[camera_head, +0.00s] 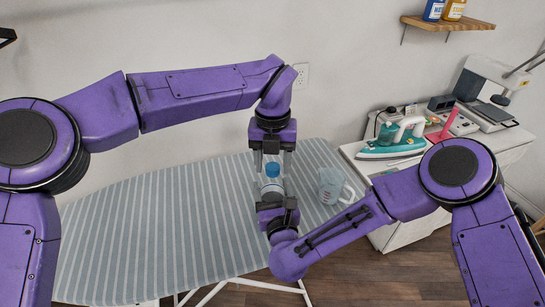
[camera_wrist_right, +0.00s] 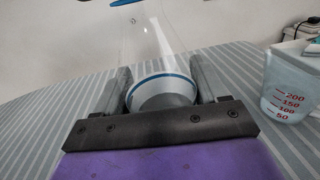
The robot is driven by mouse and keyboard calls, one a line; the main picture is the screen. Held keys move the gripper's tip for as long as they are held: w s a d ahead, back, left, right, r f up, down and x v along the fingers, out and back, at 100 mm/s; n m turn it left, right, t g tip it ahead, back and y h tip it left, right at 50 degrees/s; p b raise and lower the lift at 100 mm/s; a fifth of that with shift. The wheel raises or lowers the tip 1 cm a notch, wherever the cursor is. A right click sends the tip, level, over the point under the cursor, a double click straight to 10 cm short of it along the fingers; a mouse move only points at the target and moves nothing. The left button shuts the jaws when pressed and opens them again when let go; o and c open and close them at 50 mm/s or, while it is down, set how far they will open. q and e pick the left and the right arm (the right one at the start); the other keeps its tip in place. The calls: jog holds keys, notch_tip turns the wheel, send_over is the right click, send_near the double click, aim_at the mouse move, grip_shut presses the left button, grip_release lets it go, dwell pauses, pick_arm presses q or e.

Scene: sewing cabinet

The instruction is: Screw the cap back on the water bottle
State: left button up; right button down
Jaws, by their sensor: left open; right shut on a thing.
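The clear water bottle (camera_head: 270,186) stands upright over the striped ironing board, with a blue cap (camera_head: 272,170) at its top. My right gripper (camera_head: 271,193) is shut on the bottle's lower part. My left gripper (camera_head: 273,163) points down from above and is open, with one finger on each side of the cap. I cannot tell whether the fingers touch the cap, or whether it is seated on the neck.
A measuring cup (camera_head: 331,186) stands on the ironing board (camera_head: 150,235), close to the right of the bottle. A teal iron (camera_head: 390,145) and a sewing machine (camera_head: 487,90) stand on the white cabinet at right. The board's left part is clear.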

pick_arm(q)
grip_shut()
pick_arm(e)
jog(key=shift+f, duration=0.15)
pick_arm(q)
jog(key=shift+o, duration=0.7)
grip_release()
notch_tip(320, 180, up, 12)
pick_arm(e)
jog(key=shift+c, duration=1.4)
grip_release()
jog(key=shift+o, duration=1.4)
